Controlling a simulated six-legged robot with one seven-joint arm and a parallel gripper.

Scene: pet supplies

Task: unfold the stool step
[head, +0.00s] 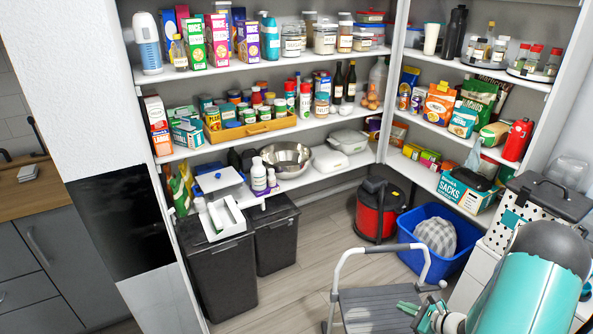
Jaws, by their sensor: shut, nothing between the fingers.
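The step stool stands on the floor at the bottom middle of the head view, with a light grey tubular handle (384,251) and a dark grey ribbed step panel (370,307). Its lower part is cut off by the picture's bottom edge, so I cannot tell how its lower step lies. My gripper (404,307), with teal fingers, is shut and empty. In the picture it overlaps the right part of the step panel; I cannot tell whether it touches it.
A blue bin (437,270) with a checked bag and a red and black vacuum (377,211) stand behind the stool. Two dark bins (221,274) stand at left. Stocked shelves (270,135) line the walls. Wooden floor (300,285) is clear left of the stool.

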